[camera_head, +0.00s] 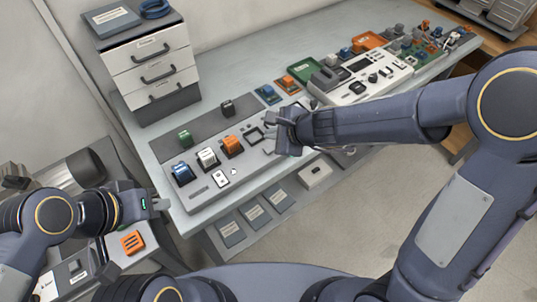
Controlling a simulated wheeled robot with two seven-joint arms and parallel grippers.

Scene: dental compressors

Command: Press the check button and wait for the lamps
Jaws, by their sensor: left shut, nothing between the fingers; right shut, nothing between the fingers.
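My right gripper (269,144) is shut and empty, low over the right end of a grey fixture board (205,197) on the bench. My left gripper (160,204) is shut and empty, beside the bench's left front corner. A small white plate (220,179) with dark marks lies near the front of the board, left of my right gripper. I cannot tell whether it carries the check button or the lamps; no lit lamp is visible. Blue (182,173), white (207,158), orange (232,146) and green (185,138) blocks stand on the board.
A drawer unit (150,65) stands at the bench's back left. A light box (314,173) sits below the bench front. Floor in front is clear.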

